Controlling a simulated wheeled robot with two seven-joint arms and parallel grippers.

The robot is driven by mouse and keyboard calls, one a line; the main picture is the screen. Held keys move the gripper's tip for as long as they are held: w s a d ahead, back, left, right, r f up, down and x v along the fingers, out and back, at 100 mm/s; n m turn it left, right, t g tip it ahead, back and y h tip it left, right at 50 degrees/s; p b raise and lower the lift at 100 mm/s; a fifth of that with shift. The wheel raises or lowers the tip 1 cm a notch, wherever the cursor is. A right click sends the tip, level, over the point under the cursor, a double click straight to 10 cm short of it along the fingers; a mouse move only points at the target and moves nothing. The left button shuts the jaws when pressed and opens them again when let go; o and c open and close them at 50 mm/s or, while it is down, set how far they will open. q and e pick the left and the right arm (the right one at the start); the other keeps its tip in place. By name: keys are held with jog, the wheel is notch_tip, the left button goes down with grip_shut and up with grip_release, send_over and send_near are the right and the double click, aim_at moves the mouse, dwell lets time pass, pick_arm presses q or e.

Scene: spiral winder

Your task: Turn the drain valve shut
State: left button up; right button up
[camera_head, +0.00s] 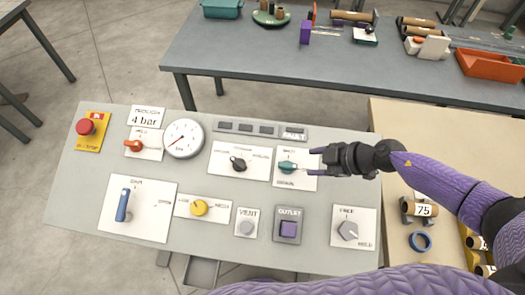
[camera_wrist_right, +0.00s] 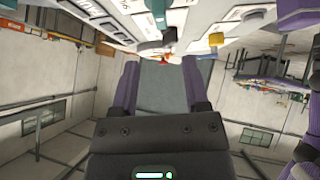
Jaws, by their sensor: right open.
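The drain valve is the teal knob (camera_head: 288,167) on a white plate at the panel's upper right. Its handle appears to lie crosswise, between small lettering above and below that is hard to read. My right gripper (camera_head: 313,161) comes in from the right with its two purple fingers apart and pointing at the knob. The fingertips are just right of the knob, over the plate's right edge; I cannot tell whether they touch anything. In the right wrist view the fingers (camera_wrist_right: 160,75) are spread and empty, with a teal piece (camera_wrist_right: 151,47) beyond them. My left gripper is not in view.
A black knob (camera_head: 238,164) sits left of the valve, and a purple outlet button (camera_head: 288,229) and a grey knob (camera_head: 348,231) lie below. A gauge (camera_head: 183,138), red stop button (camera_head: 86,127), blue lever (camera_head: 122,205) and yellow knob (camera_head: 199,207) are further left.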

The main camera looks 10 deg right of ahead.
aim_at(288, 166)
jog(key=b+x, duration=0.1)
jog(key=x, duration=0.2)
jog(key=shift+s+f+b, duration=0.1)
jog(key=shift+f+b, duration=0.25)
jog(key=shift+f, duration=0.05)
jog(key=b+x, duration=0.2)
jog(key=x, duration=0.3)
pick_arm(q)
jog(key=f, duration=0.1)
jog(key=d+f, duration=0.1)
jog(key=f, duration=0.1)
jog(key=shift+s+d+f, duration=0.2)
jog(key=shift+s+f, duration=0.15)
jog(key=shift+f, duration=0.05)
pick_arm(e)
jog(key=shift+w+a+f, duration=0.2)
jog(key=shift+w+a, duration=0.15)
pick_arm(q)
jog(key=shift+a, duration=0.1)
pick_arm(e)
grip_shut()
